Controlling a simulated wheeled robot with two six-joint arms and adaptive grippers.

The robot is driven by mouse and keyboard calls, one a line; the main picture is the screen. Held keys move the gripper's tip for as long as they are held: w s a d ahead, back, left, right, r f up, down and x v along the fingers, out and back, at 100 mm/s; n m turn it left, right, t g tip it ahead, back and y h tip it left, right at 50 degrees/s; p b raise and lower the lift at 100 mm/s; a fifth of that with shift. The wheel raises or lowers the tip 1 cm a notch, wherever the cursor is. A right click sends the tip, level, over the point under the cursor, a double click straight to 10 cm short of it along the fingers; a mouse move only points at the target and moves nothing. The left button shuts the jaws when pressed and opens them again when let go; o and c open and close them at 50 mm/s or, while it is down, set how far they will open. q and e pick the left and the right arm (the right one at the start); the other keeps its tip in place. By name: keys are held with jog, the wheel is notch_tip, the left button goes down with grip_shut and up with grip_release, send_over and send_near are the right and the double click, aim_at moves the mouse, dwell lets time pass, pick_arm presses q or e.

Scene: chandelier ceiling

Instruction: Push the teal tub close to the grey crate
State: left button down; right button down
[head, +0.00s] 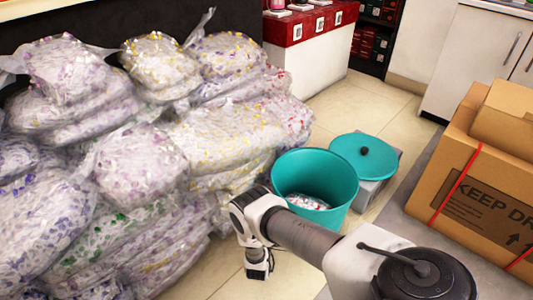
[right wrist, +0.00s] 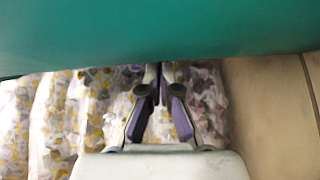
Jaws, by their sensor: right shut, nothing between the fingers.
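The teal tub (head: 340,213) stands upright and open on the floor, with some red-and-white packets inside. The grey crate (head: 388,178) is just behind and right of it, with a round teal lid (head: 365,157) on top. The tub overlaps the crate in the head view, so I cannot tell whether they touch. My right gripper (head: 258,272) points down on the near left side of the tub. In the right wrist view the gripper (right wrist: 163,70) is shut and empty, and the tub wall (right wrist: 150,35) fills the top. Contact with the tub is unclear. My left gripper is out of view.
Stacked clear bags (head: 130,170) of coloured pieces fill the left, close to my right gripper. A large cardboard box (head: 490,170) stands at the right. A white-and-red counter (head: 315,55) is behind. Tiled floor (head: 365,105) is open beyond the tub.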

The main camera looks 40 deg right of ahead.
jog(key=shift+x, duration=1.15)
jog(key=s, duration=0.1)
jog(key=s+d+p, duration=0.1)
jog(key=s, duration=0.2)
jog(key=shift+s+d, duration=0.25)
jog(key=shift+d, duration=0.05)
